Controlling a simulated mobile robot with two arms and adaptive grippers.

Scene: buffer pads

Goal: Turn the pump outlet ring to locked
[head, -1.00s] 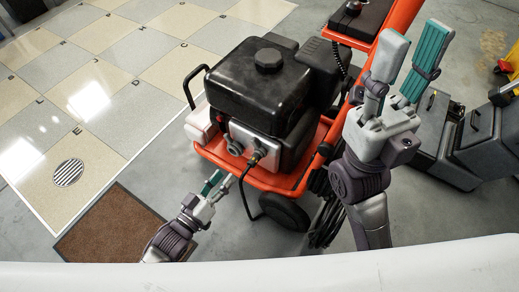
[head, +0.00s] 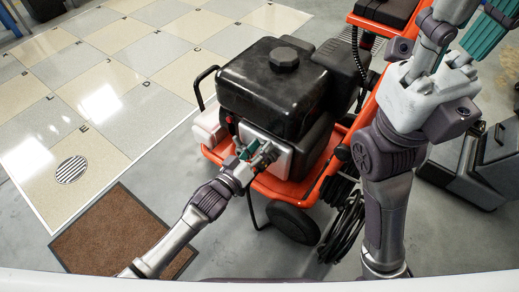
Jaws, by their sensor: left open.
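The pump is a black-tanked machine (head: 272,85) on an orange wheeled frame (head: 285,188). Its outlet side, with a pale metal panel (head: 283,158), faces my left arm. My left gripper (head: 252,150) is open right in front of this panel. It covers the outlet ring, so I cannot see the ring's position or whether the fingers touch it. My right gripper (head: 466,28) is raised at the upper right, beside the cart's handle. Its fingers are apart with nothing between them, and their tips leave the picture.
A black wheel (head: 294,224) and a coiled black hose (head: 344,222) are at the cart's near side. A brown mat (head: 120,232) lies on the floor at lower left. Grey cases (head: 462,168) stand at the right.

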